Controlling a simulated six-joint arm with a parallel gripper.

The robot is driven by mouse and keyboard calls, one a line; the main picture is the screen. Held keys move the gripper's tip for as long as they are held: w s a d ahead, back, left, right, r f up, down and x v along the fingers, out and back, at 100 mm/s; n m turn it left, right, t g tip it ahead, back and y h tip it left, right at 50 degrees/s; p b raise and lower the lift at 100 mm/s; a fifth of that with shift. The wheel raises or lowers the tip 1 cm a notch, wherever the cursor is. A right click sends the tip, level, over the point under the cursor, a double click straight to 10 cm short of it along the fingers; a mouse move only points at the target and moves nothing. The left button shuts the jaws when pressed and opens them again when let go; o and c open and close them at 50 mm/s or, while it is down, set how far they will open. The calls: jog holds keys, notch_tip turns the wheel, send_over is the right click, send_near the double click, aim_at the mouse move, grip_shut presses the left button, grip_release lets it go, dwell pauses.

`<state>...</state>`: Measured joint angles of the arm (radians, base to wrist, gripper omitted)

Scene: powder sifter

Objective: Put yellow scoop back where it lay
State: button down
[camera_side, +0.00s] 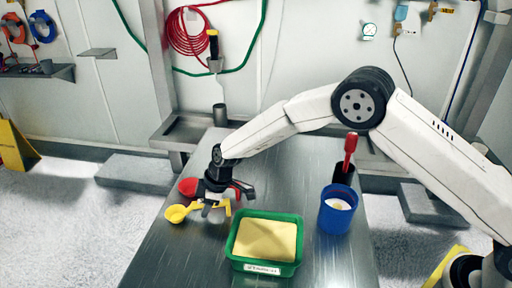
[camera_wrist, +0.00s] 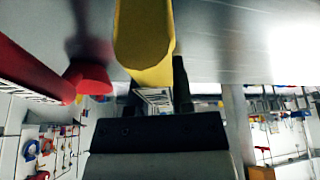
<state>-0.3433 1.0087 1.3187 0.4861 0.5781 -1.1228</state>
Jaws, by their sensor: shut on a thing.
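The yellow scoop (camera_side: 178,212) is at the far left part of the metal table, with its bowl out to the left. My gripper (camera_side: 212,205) is shut on the scoop's handle, low over the table. In the wrist view the yellow scoop (camera_wrist: 144,45) fills the top centre, between the dark fingers of my gripper (camera_wrist: 157,100). Whether the scoop touches the table cannot be told.
A red scoop (camera_side: 189,187) lies just behind the yellow one; it also shows in the wrist view (camera_wrist: 35,70). A green tub of yellow powder (camera_side: 264,268) stands at front centre. A blue bucket (camera_side: 336,218) and a dark holder with a red-handled tool (camera_side: 349,150) stand to the right.

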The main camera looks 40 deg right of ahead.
jog(key=shift+f, duration=0.35)
jog(key=shift+c, duration=2.1)
grip_release()
jog(key=shift+r, duration=0.1)
jog(key=shift+v, duration=3.65)
jog(key=shift+d+r, duration=0.1)
jog(key=shift+s, duration=0.1)
